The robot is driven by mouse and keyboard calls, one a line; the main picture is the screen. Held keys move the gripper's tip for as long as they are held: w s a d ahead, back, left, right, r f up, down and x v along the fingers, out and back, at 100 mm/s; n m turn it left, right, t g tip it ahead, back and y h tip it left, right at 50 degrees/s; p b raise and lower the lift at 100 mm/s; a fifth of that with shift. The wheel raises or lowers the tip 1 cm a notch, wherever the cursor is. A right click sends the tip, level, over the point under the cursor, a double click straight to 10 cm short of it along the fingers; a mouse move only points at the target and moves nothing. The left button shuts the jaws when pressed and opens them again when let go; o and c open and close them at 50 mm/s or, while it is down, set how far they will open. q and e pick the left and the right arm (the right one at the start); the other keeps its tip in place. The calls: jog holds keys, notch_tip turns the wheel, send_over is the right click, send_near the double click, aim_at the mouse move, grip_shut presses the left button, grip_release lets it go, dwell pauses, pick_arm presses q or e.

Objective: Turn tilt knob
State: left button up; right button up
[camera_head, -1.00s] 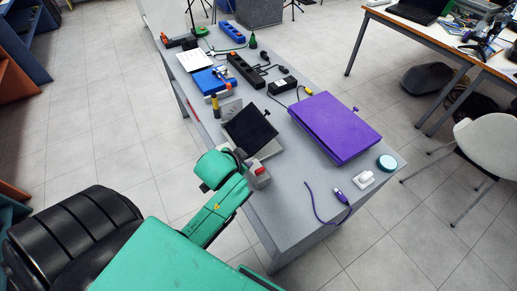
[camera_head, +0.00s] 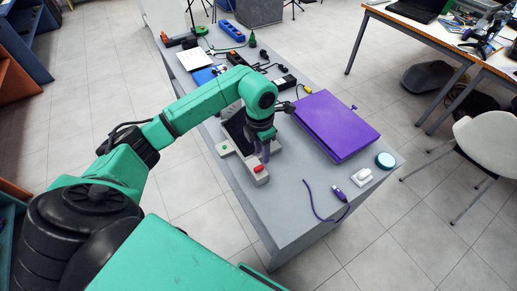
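A light grey device with a tilted black panel (camera_head: 236,127) stands on the table. Its base carries a green button (camera_head: 224,148) and a red button (camera_head: 258,169). My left gripper (camera_head: 266,158) points down over the device, close behind the red button; whether it touches anything I cannot tell. Its finger gap is too small and dark to read. My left forearm and wrist hide the upper right of the panel. No knob on this device can be made out. A small purple knob (camera_head: 354,107) sticks out at the far right corner of a purple box (camera_head: 337,125).
The near right tabletop is mostly clear. A white chair (camera_head: 487,145) stands right.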

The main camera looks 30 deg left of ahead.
aim_at(259, 167)
pick_arm(q)
jog(key=shift+s+a+y, duration=0.1)
jog(key=shift+a+y, duration=0.2)
jog(key=shift+a, duration=0.35)
jog(key=f+b, duration=0.6)
jog(key=f, duration=0.2)
jog(key=shift+d, duration=0.2)
jog(key=shift+r, duration=0.1)
grip_shut()
jog(key=shift+a+r+m, duration=0.1)
jog(key=shift+m, duration=1.1)
jog(key=m, duration=0.8)
jog(key=shift+m, duration=0.4)
jog(key=m, duration=0.5)
jog(key=shift+c, duration=1)
grip_release()
jog(key=shift+m, duration=0.8)
jog(key=o, duration=0.4)
